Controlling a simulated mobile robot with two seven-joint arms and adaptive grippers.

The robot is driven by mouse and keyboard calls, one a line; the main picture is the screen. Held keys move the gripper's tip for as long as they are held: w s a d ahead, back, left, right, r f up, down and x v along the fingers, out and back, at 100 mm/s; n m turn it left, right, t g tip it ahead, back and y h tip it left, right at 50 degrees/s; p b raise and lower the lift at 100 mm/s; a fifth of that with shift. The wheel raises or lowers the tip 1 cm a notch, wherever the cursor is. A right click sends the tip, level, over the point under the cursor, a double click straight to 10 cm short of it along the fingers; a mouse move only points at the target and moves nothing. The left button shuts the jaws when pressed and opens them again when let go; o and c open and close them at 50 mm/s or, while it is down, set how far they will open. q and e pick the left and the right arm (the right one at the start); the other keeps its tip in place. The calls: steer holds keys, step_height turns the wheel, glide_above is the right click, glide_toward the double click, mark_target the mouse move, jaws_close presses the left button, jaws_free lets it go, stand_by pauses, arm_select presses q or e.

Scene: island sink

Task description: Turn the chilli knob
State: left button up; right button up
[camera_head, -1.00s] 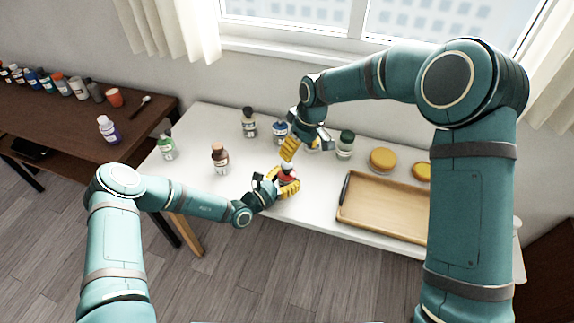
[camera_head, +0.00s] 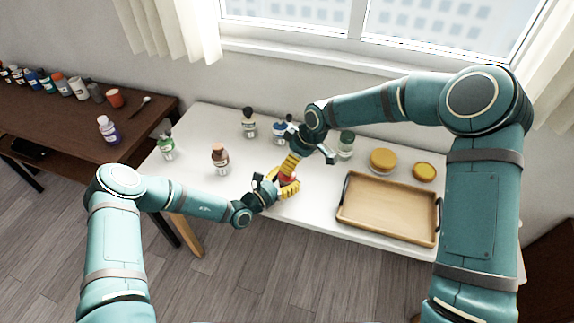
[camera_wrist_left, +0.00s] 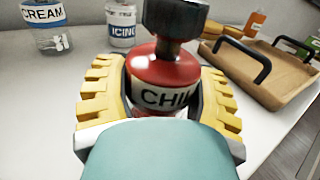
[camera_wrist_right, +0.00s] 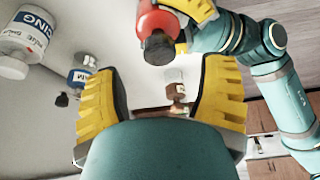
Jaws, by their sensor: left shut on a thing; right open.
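The chilli bottle (camera_wrist_left: 163,75) is red with a white label partly reading "CHI" and a dark knob (camera_wrist_left: 176,16) on top. It stands upright over the white table. My left gripper (camera_wrist_left: 158,82) is shut around the bottle's body, one yellow finger on each side. In the head view the bottle (camera_head: 288,179) is mostly hidden by both grippers. My right gripper (camera_wrist_right: 160,85) is open and empty, its fingers pointing down close above the bottle. In the right wrist view the dark knob (camera_wrist_right: 159,48) shows beyond its fingertips, not between them.
A wooden tray (camera_head: 388,208) with dark handles lies to the right. The front table edge is close.

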mark_target(287, 182)
steer(key=shift+x, duration=2.15)
steer(key=c, duration=1.2)
